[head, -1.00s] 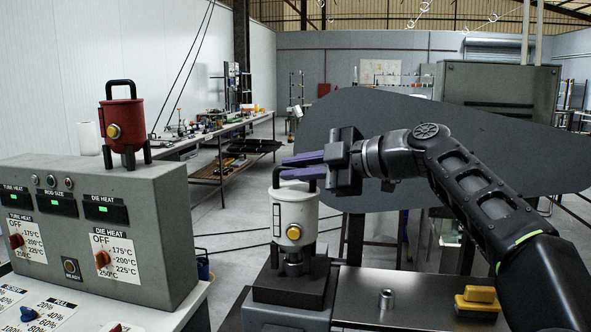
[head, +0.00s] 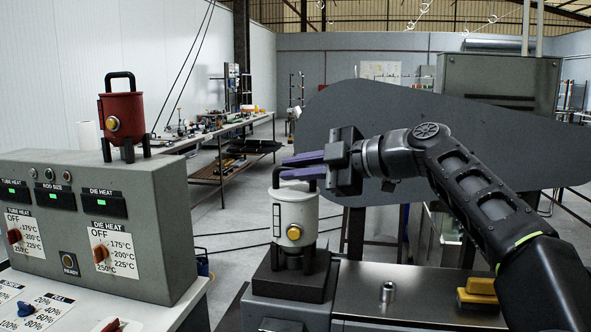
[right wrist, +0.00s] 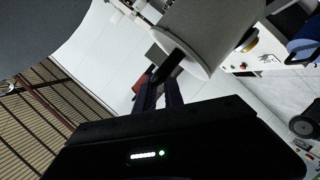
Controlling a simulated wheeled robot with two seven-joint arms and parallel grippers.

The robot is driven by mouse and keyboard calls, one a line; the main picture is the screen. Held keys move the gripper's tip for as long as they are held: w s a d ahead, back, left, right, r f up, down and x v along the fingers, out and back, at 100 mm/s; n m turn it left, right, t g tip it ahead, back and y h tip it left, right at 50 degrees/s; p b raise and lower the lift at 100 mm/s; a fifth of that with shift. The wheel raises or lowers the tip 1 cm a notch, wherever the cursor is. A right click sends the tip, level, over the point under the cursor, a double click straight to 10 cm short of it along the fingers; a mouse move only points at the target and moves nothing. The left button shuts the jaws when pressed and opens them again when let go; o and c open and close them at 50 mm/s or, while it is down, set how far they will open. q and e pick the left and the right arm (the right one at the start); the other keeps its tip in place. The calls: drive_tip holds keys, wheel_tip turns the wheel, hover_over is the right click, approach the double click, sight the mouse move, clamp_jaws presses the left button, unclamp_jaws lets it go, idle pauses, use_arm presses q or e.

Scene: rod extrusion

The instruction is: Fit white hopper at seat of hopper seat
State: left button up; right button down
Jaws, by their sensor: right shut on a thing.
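The white hopper (head: 296,213), a pale cylinder with a yellow knob and a black handle, stands upright over the hopper seat (head: 287,284). The seat is a dark stepped block on the machine. Dark legs and a neck show between the hopper's body and the block; I cannot tell whether the hopper touches the seat. My right gripper (head: 301,167) is shut on the hopper's top handle, its purple fingers reaching in from the right. In the right wrist view the hopper's body (right wrist: 205,38) fills the top middle. My left gripper is not in view.
A red hopper (head: 125,113) stands on the grey control cabinet (head: 152,230) at left. On the machine top, right of the seat, are a metal stud (head: 387,291) and a yellow block (head: 478,292). A large dark panel (head: 480,150) stands behind my right arm.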

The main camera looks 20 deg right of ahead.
drive_tip(key=c, duration=1.5)
unclamp_jaws()
drive_tip(key=shift+s, duration=0.1)
drive_tip(key=shift+o, duration=0.7)
drive_tip(key=shift+f, duration=0.2)
drive_tip(key=b+v, duration=0.1)
drive_tip(key=v, duration=0.7)
drive_tip(key=shift+r+b, duration=0.2)
drive_tip(key=shift+b, duration=0.1)
drive_tip(key=shift+a, duration=0.1)
